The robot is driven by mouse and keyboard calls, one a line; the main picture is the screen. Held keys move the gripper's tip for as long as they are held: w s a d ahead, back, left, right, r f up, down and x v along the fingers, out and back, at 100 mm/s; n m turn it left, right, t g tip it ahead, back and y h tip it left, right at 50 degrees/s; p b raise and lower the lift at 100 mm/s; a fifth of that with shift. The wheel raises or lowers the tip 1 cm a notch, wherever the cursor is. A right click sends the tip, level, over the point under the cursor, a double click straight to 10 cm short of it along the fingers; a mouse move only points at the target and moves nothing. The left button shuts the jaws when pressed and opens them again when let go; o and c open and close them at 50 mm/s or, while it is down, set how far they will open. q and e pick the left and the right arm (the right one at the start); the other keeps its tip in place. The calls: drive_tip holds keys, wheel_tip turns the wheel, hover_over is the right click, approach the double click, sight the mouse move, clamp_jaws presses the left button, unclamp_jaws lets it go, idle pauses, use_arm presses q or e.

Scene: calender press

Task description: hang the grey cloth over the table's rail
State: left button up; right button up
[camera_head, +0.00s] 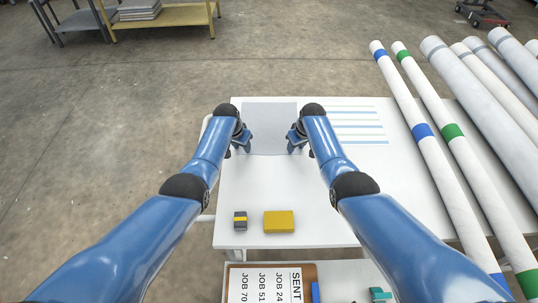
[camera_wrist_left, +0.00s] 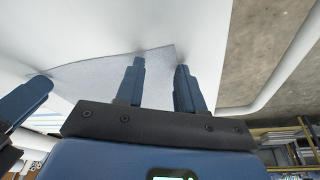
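The grey cloth (camera_head: 270,122) lies flat on the far left part of the white table (camera_head: 345,185). My left gripper (camera_head: 238,149) is at the cloth's left edge, low over the table. In the left wrist view its two fingers (camera_wrist_left: 160,82) stand apart near a corner of the cloth (camera_wrist_left: 155,68), with nothing visibly pinched. My right gripper (camera_head: 300,149) is at the cloth's right edge, its fingers apart; part of it shows at the left of the left wrist view (camera_wrist_left: 20,110). The white rail (camera_head: 204,124) runs along the table's left side, and also shows in the left wrist view (camera_wrist_left: 290,70).
A yellow block (camera_head: 279,222) and a dark grey and yellow block (camera_head: 240,221) sit at the table's near edge. Striped rolls (camera_head: 430,145) and thick white rolls lie at the right. A clipboard (camera_head: 270,284) lies on a lower surface. The middle of the table is clear.

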use_arm(q)
clamp_jaws()
use_arm(e)
clamp_jaws()
